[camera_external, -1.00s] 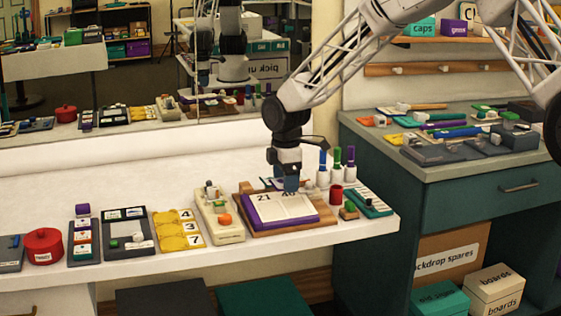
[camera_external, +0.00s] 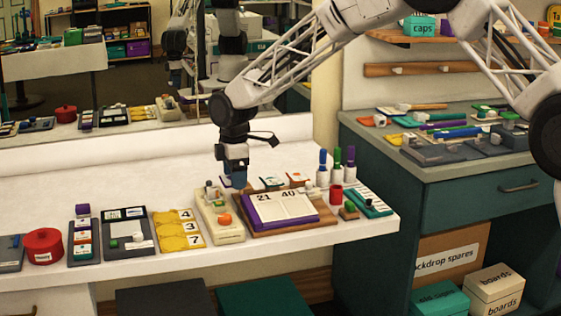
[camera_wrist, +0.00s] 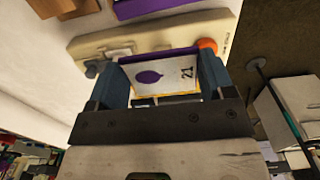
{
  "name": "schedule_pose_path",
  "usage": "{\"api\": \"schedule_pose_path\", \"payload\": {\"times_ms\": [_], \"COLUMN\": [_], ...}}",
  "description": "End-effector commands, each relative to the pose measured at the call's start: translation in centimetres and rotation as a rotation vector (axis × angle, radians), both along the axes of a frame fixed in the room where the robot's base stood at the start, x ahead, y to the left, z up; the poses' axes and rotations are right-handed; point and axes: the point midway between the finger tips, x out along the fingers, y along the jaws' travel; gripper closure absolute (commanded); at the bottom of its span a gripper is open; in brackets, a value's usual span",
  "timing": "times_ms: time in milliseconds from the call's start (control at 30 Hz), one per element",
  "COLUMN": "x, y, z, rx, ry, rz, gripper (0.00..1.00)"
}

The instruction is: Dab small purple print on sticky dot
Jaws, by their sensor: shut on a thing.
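My gripper (camera_external: 236,182) is over the back end of a cream board (camera_external: 222,232), left of the open book. The board bears an orange knob (camera_external: 225,220), also in the wrist view (camera_wrist: 207,46), and a grey knob (camera_wrist: 91,70). I cannot make out a sticky dot; the gripper and print cover part of the board.
Yellow number tiles (camera_external: 178,229) lie to the left. Capped bottles (camera_external: 337,172) and a red cup (camera_external: 336,191) are right.

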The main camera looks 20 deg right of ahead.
Motion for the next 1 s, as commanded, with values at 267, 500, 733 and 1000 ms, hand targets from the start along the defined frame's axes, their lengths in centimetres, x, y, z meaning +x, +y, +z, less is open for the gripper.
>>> {"api": "schedule_pose_path", "payload": {"times_ms": [267,500,733,1000], "x": [0.2,0.2,0.2,0.2], "y": [3.5,3.6,3.6,3.6], "z": [0.5,0.5,0.4,-0.4], "rx": [0.0,0.0,0.0,0.0], "ry": [0.0,0.0,0.0,0.001], "rz": [0.001,0.0,0.0,0.0], "gripper": [0.47,0.47,0.47,0.47]}}
